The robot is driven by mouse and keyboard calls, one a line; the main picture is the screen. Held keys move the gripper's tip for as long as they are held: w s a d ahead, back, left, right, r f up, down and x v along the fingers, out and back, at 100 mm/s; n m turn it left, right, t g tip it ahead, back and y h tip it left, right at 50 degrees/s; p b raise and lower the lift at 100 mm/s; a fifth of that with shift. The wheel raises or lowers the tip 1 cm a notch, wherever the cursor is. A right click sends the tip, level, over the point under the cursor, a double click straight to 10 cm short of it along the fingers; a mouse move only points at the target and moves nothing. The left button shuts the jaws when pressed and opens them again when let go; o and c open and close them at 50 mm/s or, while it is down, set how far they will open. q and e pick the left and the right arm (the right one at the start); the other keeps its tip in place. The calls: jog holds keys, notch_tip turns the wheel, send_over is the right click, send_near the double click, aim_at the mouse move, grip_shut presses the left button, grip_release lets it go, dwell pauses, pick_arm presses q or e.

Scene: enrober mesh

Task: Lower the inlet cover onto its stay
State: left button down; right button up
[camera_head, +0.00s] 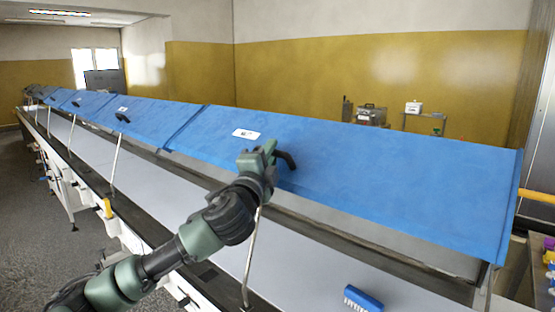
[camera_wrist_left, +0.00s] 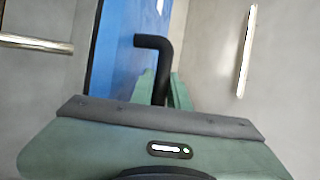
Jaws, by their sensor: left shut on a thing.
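The inlet cover (camera_head: 390,170) is the near blue panel, raised and tilted over the conveyor, with a white label on it. My left gripper (camera_head: 270,154) is shut on its black bent handle (camera_head: 288,160) at the lower edge. The wrist view shows the handle (camera_wrist_left: 156,44) between the green fingers (camera_wrist_left: 164,88), with the blue cover (camera_wrist_left: 122,40) behind. A thin metal stay (camera_head: 250,260) rises from the conveyor's side rail to just below my gripper; its upper end is hidden by my wrist, so I cannot tell whether it touches the cover. My right gripper is out of view.
More blue covers (camera_head: 137,114) on thin stays run away to the left. A blue brush (camera_head: 362,299) lies on the pale belt (camera_head: 315,280) at front right. Colored items (camera_head: 549,255) stand at the right edge. Grey floor (camera_head: 40,215) is open at left.

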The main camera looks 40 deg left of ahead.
pick_arm(q)
jog(key=shift+s+f, duration=0.2)
jog(key=shift+r, duration=0.15)
jog(key=c, duration=1.6)
grip_release()
jog(key=shift+c, duration=0.2)
